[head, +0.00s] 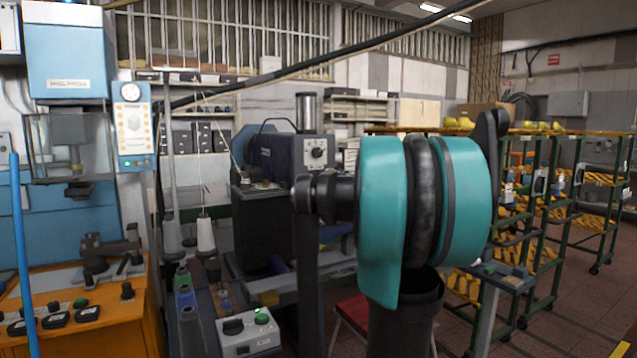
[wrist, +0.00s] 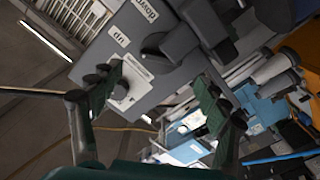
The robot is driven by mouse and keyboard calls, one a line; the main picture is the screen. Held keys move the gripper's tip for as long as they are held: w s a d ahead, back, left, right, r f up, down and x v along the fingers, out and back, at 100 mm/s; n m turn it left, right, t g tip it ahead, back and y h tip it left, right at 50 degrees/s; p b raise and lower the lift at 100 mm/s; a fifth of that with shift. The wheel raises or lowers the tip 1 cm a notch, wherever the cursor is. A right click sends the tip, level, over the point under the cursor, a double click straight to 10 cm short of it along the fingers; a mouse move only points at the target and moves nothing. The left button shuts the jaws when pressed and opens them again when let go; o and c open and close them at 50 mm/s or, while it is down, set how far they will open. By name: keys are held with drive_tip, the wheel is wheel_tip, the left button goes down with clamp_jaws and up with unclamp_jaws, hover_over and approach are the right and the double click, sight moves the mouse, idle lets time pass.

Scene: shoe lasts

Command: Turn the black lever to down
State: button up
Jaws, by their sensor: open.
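The black lever (wrist: 168,46) shows in the wrist view on the face of a grey box, close to the labels "up" (wrist: 120,38) and "down" (wrist: 147,11). Which label it points to is hard to tell. My gripper (wrist: 158,84) is open and empty, its two dark green fingers spread apart in front of the box. The lever appears beyond the fingertips, with no visible contact. In the head view, a dark box with a dial (head: 316,153) stands behind my teal arm, which hides my gripper; I cannot make out the lever there.
The grey box (wrist: 97,55) also carries a white dial plate (wrist: 127,88). In the head view, a blue machine (head: 68,50) and an orange bench (head: 110,335) stand at left. A small control box (head: 248,335) is in front. Green racks (head: 540,225) stand at right, beside open floor.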

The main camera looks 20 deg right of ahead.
sight(318, 180)
drive_tip(key=shift+w+a, duration=0.2)
drive_tip(key=shift+w, duration=0.65)
drive_tip(key=shift+w+a, duration=0.15)
drive_tip(key=shift+w, duration=0.75)
drive_tip(key=shift+w+a, duration=0.2)
drive_tip(key=shift+w, duration=0.65)
drive_tip(key=shift+c, duration=0.4)
drive_tip(key=c, duration=1.1)
drive_tip(key=shift+m, duration=0.4)
drive_tip(key=m, duration=0.2)
drive_tip(key=shift+m, duration=0.4)
drive_tip(key=m, duration=0.3)
drive_tip(key=shift+d+m, duration=0.15)
drive_tip(key=shift+m, duration=0.15)
drive_tip(key=m, duration=0.6)
drive_tip(key=shift+d+m, duration=0.1)
drive_tip(key=shift+m, duration=0.2)
